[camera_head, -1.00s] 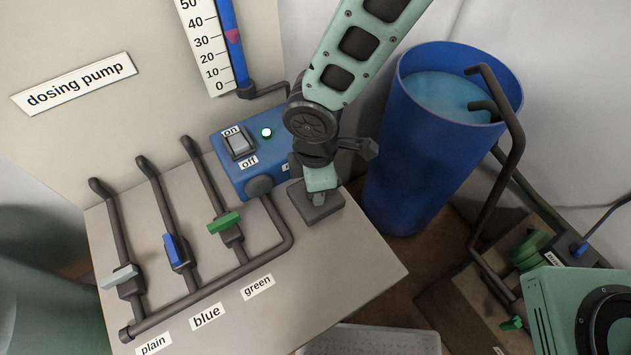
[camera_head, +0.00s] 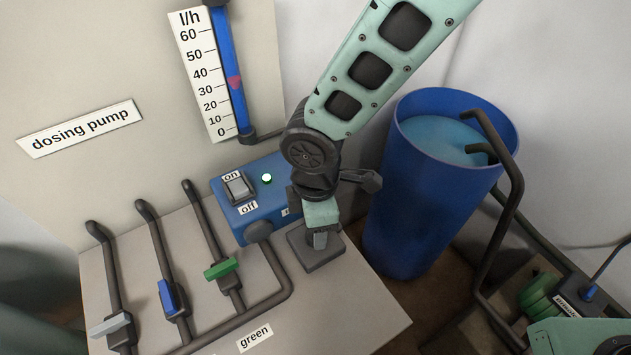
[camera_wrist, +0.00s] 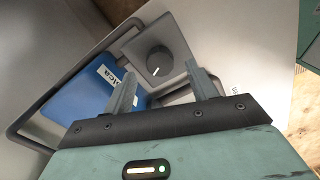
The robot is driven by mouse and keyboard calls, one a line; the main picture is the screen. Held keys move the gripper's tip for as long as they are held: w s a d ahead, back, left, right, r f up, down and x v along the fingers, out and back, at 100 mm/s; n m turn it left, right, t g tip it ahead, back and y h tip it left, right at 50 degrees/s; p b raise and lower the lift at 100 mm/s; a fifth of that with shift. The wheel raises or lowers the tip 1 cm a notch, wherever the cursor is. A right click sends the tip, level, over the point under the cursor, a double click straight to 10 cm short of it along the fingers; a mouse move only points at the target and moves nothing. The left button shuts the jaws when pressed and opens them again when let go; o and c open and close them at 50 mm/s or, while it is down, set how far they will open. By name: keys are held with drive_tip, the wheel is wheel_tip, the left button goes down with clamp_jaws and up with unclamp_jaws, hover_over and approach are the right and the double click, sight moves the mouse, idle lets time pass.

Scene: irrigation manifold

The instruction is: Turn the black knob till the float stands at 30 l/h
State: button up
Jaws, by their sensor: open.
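The black knob (camera_wrist: 159,60) is round with a white pointer line and sits on a grey square box (camera_wrist: 167,44). In the head view the box (camera_head: 322,257) shows below my gripper (camera_head: 320,238), and the knob is hidden. In the wrist view my gripper (camera_wrist: 160,68) is open, with one finger on each side of the knob's line of view. The fingers look apart from the knob. The pink-red float (camera_head: 234,83) is in the blue tube (camera_head: 226,45) beside the l/h scale (camera_head: 213,112), at about the 30 mark.
A blue pump box (camera_head: 246,207) with a switch and a lit green lamp stands left of the knob box. Pipes with white, blue and green (camera_head: 221,268) valve handles lie left. A blue barrel (camera_head: 405,220) stands close on the right.

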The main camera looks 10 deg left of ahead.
wheel_tip(320, 180, up, 14)
drive_tip(key=b, duration=0.1)
idle(0.6)
drive_tip(key=s+d+m, duration=0.5)
drive_tip(key=d+m, duration=0.2)
drive_tip(key=d, duration=0.1)
drive_tip(key=s+d+m+b, duration=0.1)
drive_tip(key=s+d+m, duration=0.3)
drive_tip(key=d, duration=0.5)
drive_tip(key=shift+s+d+m+y, duration=0.25)
drive_tip(key=shift+s+m+y, duration=0.1)
drive_tip(key=shift+m, duration=1.05)
drive_tip(key=shift+r, duration=0.1)
idle(0.6)
